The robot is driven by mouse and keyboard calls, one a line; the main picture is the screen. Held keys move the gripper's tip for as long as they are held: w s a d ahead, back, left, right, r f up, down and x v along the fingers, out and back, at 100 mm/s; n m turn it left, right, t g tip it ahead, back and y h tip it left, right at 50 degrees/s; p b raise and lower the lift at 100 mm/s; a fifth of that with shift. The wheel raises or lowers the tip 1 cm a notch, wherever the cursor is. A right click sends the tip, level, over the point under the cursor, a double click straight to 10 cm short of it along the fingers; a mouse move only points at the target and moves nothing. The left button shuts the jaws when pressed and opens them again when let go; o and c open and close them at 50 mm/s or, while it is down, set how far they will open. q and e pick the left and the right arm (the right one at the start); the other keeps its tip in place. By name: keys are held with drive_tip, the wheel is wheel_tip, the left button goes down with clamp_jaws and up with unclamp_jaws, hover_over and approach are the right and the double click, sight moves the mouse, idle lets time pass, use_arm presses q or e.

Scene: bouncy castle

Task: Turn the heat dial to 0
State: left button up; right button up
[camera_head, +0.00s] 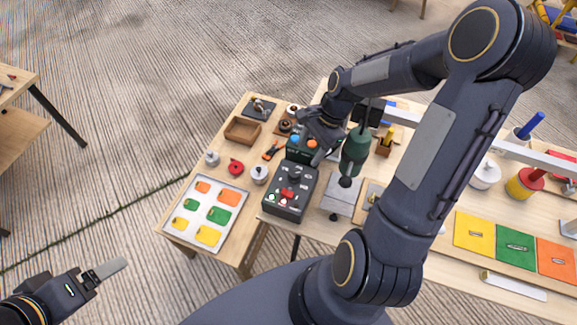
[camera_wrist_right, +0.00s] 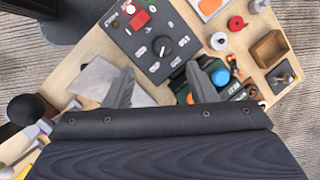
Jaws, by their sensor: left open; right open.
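A dark control box (camera_head: 290,192) sits on the wooden table, with a round black dial (camera_head: 295,173), a red switch and small buttons. In the right wrist view the black dial (camera_wrist_right: 162,46) has a pale pointer mark; its lettering is too small to read. I cannot tell which knob is the heat dial. My right gripper (camera_wrist_right: 158,82) is open and empty, near both boxes; its fingers appear below the black dial, apart from it. My left gripper (camera_head: 108,268) is open and empty, off the table.
A tray of coloured shapes (camera_head: 224,236), a red round piece (camera_head: 235,167) and a wooden box (camera_head: 242,130) are on the left side. A grey plate (camera_head: 343,196) and a green cylindrical tool (camera_head: 354,152) are to the right. My right arm hides part of the table.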

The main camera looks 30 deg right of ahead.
sight(295, 172)
drive_tip(key=shift+m+y, duration=0.3)
drive_tip(key=shift+m, duration=0.6)
drive_tip(key=x, duration=0.3)
drive_tip(key=d+p+x, duration=0.1)
drive_tip(key=x, duration=0.6)
drive_tip(key=shift+w+d+f, duration=0.1)
drive_tip(key=shift+w+f, duration=0.3)
drive_tip(key=shift+f, duration=0.05)
drive_tip(key=shift+c, duration=0.4)
drive_tip(key=c, duration=0.9)
